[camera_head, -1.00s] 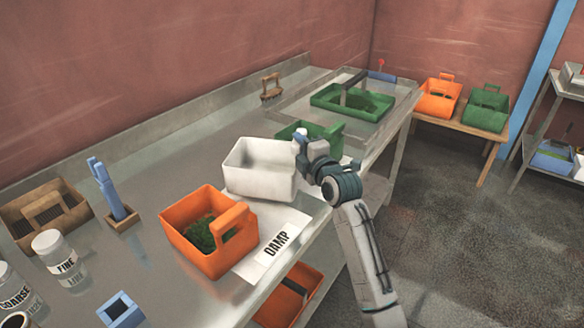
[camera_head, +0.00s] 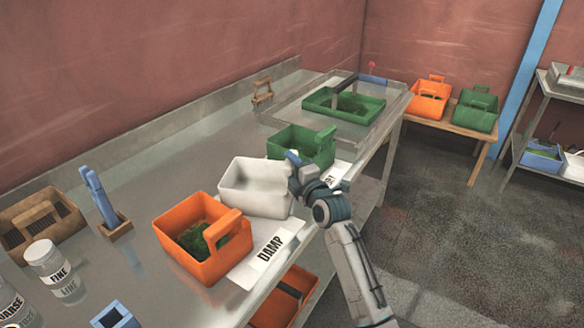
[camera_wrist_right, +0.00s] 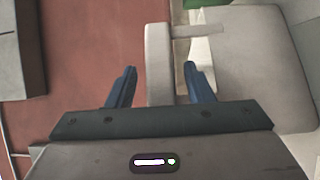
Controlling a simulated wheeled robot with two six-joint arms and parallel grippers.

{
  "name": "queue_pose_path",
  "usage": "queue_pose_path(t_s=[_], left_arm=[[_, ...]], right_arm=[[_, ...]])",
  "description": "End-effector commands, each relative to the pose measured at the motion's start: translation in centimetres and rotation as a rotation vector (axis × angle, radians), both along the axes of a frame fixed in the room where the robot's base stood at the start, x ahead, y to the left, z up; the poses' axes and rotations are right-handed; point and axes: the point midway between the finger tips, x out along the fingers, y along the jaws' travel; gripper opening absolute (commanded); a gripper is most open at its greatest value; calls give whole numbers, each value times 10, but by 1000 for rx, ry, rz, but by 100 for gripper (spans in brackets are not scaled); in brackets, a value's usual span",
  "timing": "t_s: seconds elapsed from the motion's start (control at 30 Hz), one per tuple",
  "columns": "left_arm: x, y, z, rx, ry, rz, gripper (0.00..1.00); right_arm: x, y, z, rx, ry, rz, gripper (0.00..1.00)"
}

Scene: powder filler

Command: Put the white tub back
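The white tub (camera_head: 250,194) stands on the metal bench behind the orange tub in the head view and seems to rest on the bench top. My right gripper (camera_head: 293,161) is at the tub's right end, by its handle. In the right wrist view, the blue fingers of my right gripper (camera_wrist_right: 160,86) are apart, with the tub's pale handle (camera_wrist_right: 158,60) between them. Narrow gaps show on both sides of the handle. The tub's body (camera_wrist_right: 250,70) fills the right of that view. My left gripper is not in view.
The orange tub (camera_head: 178,240) with green powder and the DAMP card (camera_head: 271,248) are in front of the white tub. A green tub (camera_head: 290,146) stands close behind it. A clear-sided station (camera_head: 395,102) holds another green tub. Jars (camera_head: 45,258) stand at the left.

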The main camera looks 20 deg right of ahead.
Motion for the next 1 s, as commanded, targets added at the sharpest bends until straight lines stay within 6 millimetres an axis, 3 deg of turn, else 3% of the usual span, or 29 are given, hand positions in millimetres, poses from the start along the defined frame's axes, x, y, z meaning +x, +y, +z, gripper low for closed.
queue_pose_path(t_s=[0.27, 0.37, 0.8, 1.0], left_arm=[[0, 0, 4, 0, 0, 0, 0], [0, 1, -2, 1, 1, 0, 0], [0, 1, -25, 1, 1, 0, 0], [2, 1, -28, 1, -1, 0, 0]], right_arm=[[0, 0, 3, 0, 0, 0, 47], [-9, -2, 0, -1, 1, 0, 47], [-96, -15, -1, -3, 1, 1, 47], [-116, -18, 1, -3, 0, 0, 47]])
